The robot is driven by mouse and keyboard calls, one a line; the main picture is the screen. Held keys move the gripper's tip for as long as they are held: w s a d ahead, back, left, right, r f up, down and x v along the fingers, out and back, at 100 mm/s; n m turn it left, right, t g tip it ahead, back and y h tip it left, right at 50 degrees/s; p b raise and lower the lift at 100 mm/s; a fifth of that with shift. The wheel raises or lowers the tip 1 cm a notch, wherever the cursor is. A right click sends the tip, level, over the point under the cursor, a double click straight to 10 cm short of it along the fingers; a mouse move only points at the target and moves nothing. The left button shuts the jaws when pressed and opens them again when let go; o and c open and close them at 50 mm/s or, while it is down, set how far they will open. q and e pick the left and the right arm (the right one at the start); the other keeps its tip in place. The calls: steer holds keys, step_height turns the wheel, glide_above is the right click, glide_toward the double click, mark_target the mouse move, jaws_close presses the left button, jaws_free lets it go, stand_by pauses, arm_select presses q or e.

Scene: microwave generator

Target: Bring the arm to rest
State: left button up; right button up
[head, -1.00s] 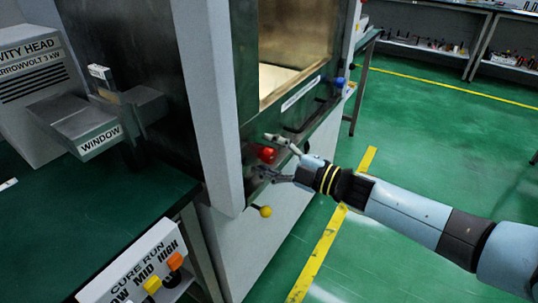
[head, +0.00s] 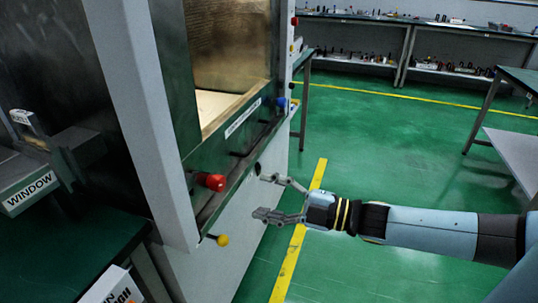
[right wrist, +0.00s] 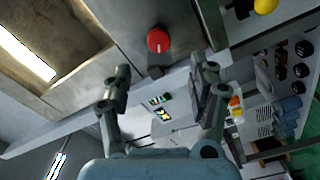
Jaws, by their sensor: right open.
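My right gripper (head: 272,197) comes in from the right in the head view. Its two fingers are spread apart with nothing between them. It hangs beside the front of the tall machine (head: 222,215), apart from the red knob (head: 211,182). In the right wrist view the open fingers (right wrist: 158,92) point toward the machine's front, and the red knob (right wrist: 158,40) lies beyond them, near the top middle. My left gripper is not in view.
A yellow ball-ended lever (head: 220,240) sticks out low on the machine, and a blue knob (head: 279,101) is farther along. A green bench (head: 50,250) stands at left. Open green floor (head: 400,150) lies at right, with shelves (head: 400,50) behind.

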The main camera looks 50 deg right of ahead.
stand_by(0.5)
steer(key=s+f+m+g+h+b, duration=0.1)
steer(key=s+f+m+g+h, duration=0.35)
steer(key=f, duration=0.95)
steer(key=s+f+m+g+h+b, duration=0.1)
steer(key=s+f+m+g+h, duration=0.15)
steer(key=s+f+m, duration=0.8)
steer(key=s+a+f+g, duration=0.2)
steer(key=s+f+g, duration=0.2)
steer(key=s+f, duration=0.4)
steer(key=s+a+f+m+g, duration=0.1)
steer(key=s+f+g, duration=0.3)
steer(key=s+f, duration=0.4)
steer(key=s+a, duration=0.1)
steer(key=s, duration=0.4)
steer(key=shift+a+f+m+g+h+b, duration=0.2)
steer(key=shift+f+m+g+h+b, duration=0.1)
steer(key=shift+f+g+h+b, duration=0.1)
steer(key=shift+s, duration=0.1)
steer(key=shift+c, duration=0.4)
